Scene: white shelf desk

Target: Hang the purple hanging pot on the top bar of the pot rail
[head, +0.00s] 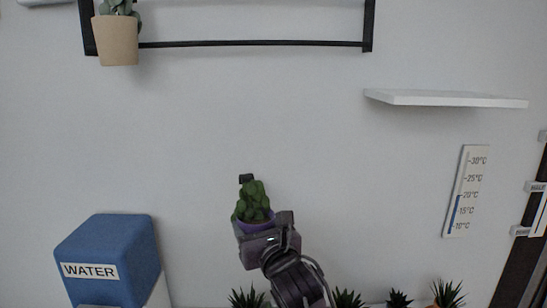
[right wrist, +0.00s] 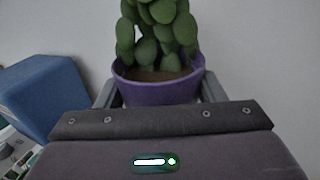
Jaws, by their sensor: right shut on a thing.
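The purple hanging pot (head: 254,224) holds a green cactus-like plant and is held upright in front of the wall, well below the rail. A small dark piece, perhaps its hook, shows above the plant in the head view. My right gripper (head: 264,222) is shut on the pot, which also shows between its fingers in the right wrist view (right wrist: 158,90). The pot rail (head: 250,43) is a black frame at the top of the head view; its lower bar shows, and its upper part is cut off by the picture's edge. My left gripper is out of view.
A beige pot (head: 116,40) hangs at the rail's left end. A white shelf (head: 445,98) sticks out at right, above a thermometer sign (head: 466,191). A blue WATER box (head: 112,258) stands lower left. Several spiky plants line the bottom edge. The wall between pot and rail is clear.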

